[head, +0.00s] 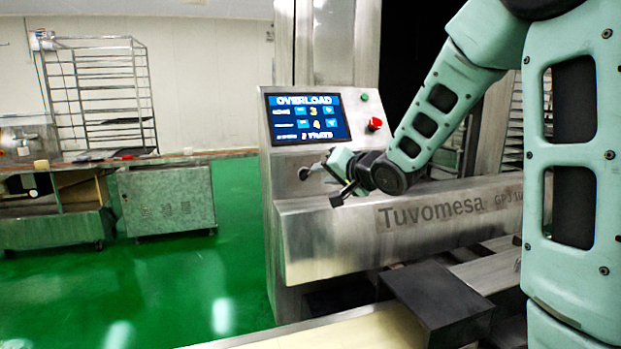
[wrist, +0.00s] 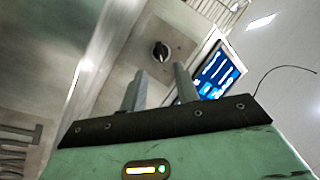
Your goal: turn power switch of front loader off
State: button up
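The front loader (head: 300,225) is a grey metal machine with "Tuvomesa" lettering on its front beam. A dark round switch (head: 304,173) is on its panel below the screen, left of my gripper. In the wrist view the switch (wrist: 161,51) is a black knob with a light bar across it, on a bare metal face. My gripper (head: 328,184) is close to the panel, to the right of the switch. In the wrist view its two fingers (wrist: 159,72) are apart, with nothing between them, and point toward the knob. I see no contact with it.
A lit blue screen (head: 306,117) reading "OVERLOAD" is above the switch, with a red button (head: 375,124) and a green button (head: 364,98) beside it. A black box (head: 438,302) sits below the beam. Green floor (head: 190,280) is open at left; a wire rack (head: 100,90) stands behind.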

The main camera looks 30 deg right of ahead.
aim_at(307, 175)
jog(key=x, duration=0.6)
jog(key=shift+w, duration=0.35)
grip_shut()
